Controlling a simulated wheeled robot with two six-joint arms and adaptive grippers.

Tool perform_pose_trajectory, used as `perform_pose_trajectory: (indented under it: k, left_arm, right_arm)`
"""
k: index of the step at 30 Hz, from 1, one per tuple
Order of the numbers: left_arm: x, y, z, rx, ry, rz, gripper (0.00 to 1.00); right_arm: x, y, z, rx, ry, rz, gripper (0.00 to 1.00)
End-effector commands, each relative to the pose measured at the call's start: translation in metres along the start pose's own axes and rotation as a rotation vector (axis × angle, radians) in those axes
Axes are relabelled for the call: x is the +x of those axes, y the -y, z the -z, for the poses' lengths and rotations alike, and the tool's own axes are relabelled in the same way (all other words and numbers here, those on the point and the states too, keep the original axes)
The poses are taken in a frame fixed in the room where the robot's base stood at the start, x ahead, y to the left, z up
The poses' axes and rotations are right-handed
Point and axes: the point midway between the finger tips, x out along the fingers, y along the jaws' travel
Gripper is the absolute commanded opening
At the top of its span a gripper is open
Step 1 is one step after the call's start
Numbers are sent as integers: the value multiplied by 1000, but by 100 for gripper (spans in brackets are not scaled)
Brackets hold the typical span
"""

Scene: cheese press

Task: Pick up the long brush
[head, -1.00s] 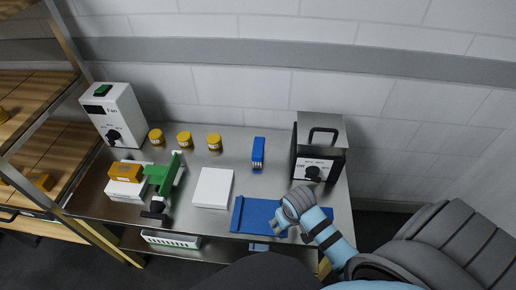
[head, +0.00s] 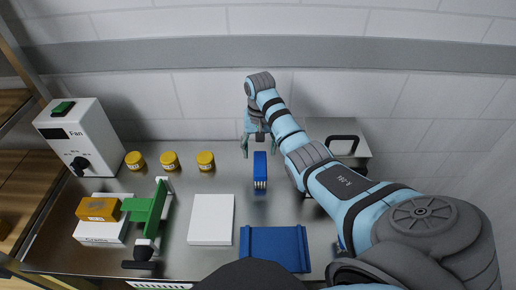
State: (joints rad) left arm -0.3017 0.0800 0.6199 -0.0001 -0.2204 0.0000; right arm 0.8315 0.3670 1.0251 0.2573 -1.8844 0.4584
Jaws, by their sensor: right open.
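A small blue block-like item with a pale, bristle-like lower end, which looks like the brush (head: 260,170), is on the steel table near its middle. My right gripper (head: 258,148) is at the back of the table, pointing down. Its two fingers are open and apart, one to each side of the brush's far end in the picture. I cannot tell whether they touch it or how far above it they are. Nothing shows between the fingers except the brush's end below them. My left gripper is not in view.
A blue tray (head: 275,230) and a white board (head: 211,220) lie in front. Three yellow jars (head: 170,161) stand to the left. My right arm partly hides a dark-fronted box (head: 352,142).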

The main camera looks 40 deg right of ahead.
Motion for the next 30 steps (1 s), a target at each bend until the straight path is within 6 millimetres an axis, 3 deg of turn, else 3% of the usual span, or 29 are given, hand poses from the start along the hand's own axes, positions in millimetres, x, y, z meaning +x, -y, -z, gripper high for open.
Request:
perform_pose_trajectory:
  k: [1, 7, 12, 20, 30]
  left_arm:
    - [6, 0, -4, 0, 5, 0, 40]
    - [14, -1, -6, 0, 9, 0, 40]
    - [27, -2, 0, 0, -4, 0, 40]
    - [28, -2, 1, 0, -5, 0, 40]
    - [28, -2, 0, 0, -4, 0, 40]
  right_arm:
    - [14, 0, -1, 0, 2, -1, 60]
    - [42, 0, -1, -2, -1, 0, 60]
    - [76, -2, -2, -5, 0, 0, 60]
    - [83, -2, -2, -5, -3, 0, 60]
    - [83, -2, -2, -5, -3, 1, 9]
